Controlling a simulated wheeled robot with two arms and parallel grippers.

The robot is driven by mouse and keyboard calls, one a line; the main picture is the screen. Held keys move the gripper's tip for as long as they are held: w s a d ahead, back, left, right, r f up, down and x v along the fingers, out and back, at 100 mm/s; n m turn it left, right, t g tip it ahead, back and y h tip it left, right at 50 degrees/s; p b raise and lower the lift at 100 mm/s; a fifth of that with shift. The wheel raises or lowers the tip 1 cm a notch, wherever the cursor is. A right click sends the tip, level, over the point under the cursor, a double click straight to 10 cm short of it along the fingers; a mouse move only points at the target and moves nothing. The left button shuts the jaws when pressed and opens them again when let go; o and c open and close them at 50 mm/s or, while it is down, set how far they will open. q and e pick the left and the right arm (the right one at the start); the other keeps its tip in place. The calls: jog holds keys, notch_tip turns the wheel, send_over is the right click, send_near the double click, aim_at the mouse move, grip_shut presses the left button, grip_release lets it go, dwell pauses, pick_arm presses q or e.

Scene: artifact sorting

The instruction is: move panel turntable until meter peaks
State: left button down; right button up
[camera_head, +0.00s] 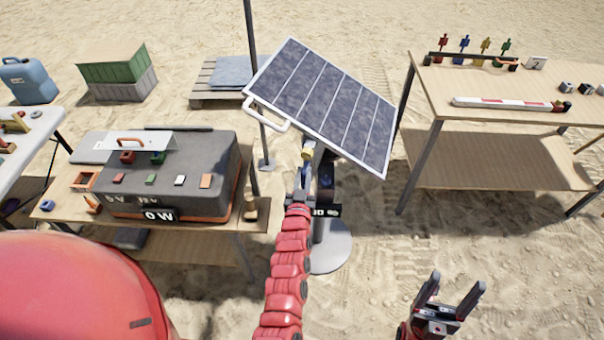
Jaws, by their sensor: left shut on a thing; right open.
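The solar panel (325,95) is tilted on a post with a round grey base (330,250). A white handle (266,114) sticks out from its left edge. My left gripper (304,168) is below the panel's lower left edge, shut at a small yellow part (307,153); the exact grip is hard to see. My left arm hides much of the post and a small black display (327,211). The meter is a dark case whose display (159,215) reads "0 W". My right gripper (459,290) is open and empty over the sand at the lower right.
The dark case (190,155) stands on a wooden table at the left. A wooden table (480,85) with a red-and-white bar (505,103) stands at the right. A thin pole (253,60) rises behind the panel's left edge. Sand between the post and right table is open.

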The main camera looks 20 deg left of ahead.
pick_arm(q)
jog(key=d, duration=0.3)
jog(key=shift+w+d+r+n+y, duration=0.15)
jog(key=shift+d+r+n+y, duration=0.05)
jog(key=shift+d+n+y, duration=0.15)
jog(key=c, duration=0.8)
grip_release()
jog(key=b+v, duration=0.2)
jog(key=v, duration=1.5)
jog(key=shift+s, duration=0.25)
